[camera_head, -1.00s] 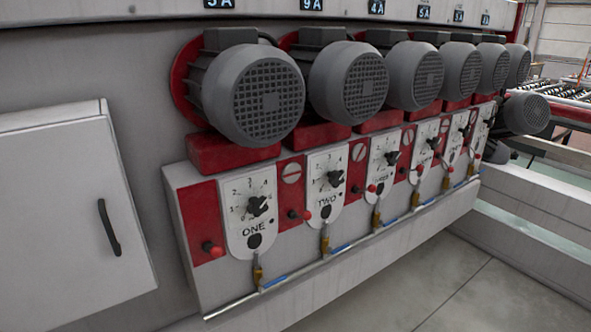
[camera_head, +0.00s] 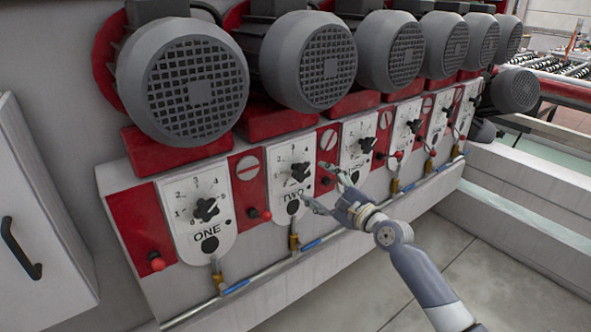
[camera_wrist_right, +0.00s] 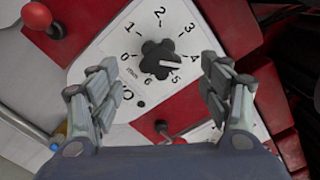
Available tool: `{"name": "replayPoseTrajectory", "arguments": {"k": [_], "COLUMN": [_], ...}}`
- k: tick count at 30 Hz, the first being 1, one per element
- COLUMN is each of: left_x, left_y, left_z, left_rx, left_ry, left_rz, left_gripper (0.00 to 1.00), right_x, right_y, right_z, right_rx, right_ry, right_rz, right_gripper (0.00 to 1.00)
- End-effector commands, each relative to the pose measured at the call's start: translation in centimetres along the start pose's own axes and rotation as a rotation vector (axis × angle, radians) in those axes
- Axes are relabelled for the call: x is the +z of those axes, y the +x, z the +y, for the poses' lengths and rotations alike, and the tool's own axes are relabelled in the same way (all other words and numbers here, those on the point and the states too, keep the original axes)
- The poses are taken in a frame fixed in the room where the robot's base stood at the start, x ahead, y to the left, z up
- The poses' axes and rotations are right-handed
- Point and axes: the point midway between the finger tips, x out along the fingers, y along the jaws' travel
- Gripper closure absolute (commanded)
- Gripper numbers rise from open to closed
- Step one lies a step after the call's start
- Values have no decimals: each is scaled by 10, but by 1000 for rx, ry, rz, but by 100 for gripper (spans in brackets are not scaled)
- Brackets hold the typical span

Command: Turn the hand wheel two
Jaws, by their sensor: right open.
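Hand wheel two (camera_head: 300,172) is a black lobed knob on a white numbered dial plate marked TWO, under the second motor. My right gripper (camera_head: 315,183) reaches in from the lower right, its fingers spread just in front of this plate. In the right wrist view, the open fingers (camera_wrist_right: 160,73) stand left and right of a black knob (camera_wrist_right: 160,60), with clear gaps on both sides. The knob's white mark points near 5. The lettering under that knob is partly hidden by a finger. My left gripper is not in view.
Hand wheel one (camera_head: 205,209) is to the left and hand wheel three (camera_head: 366,145) to the right. Red-knobbed levers (camera_head: 266,215) sit between plates. Large grey motors (camera_head: 310,62) jut out above. The floor in front is open.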

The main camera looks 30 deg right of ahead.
Motion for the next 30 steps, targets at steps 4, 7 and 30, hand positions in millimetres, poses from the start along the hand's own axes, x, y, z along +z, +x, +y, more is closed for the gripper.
{"name": "replayPoseTrajectory", "arguments": {"k": [4, 7, 30], "left_x": [0, 0, -3], "left_y": [-5, -6, -6], "left_z": [-5, -5, 4], "left_rx": [-5, -5, 4], "left_ry": [0, -1, -3], "left_rz": [-1, -1, 3], "left_gripper": [60, 60, 60], "right_x": [1, 0, -1], "right_y": [27, 44, 85], "right_z": [-3, -2, 0], "right_rx": [-2, -2, 1], "right_ry": [-1, -2, -4], "right_rz": [0, 0, 2], "right_gripper": [29, 29, 38]}}
